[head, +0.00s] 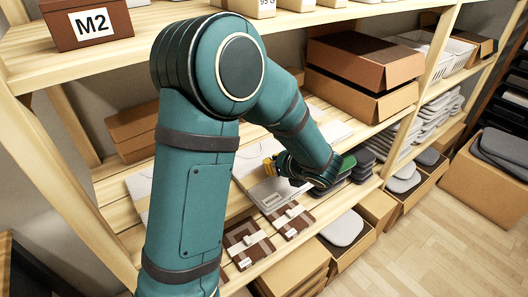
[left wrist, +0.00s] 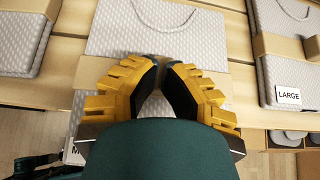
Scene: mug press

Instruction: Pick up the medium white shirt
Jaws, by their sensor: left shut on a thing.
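The medium white shirt (left wrist: 165,32) is a folded, textured white pack with a tan band, directly below my left gripper in the left wrist view. Its label is mostly hidden by the gripper, with only an "M" showing at the lower left. In the head view the pack (head: 262,187) lies on the middle shelf, partly behind my arm. My left gripper (left wrist: 160,62) has its yellow fingers closed together at the band, shut on the shirt. It is small and partly hidden in the head view (head: 269,166). My right gripper is in neither view.
A white shirt labelled LARGE (left wrist: 285,50) lies to the right, and another white pack (left wrist: 22,35) to the left. Brown items (head: 247,243) lie at the shelf front. Brown boxes (head: 365,60) stand right. The upper shelf (head: 150,35) overhangs.

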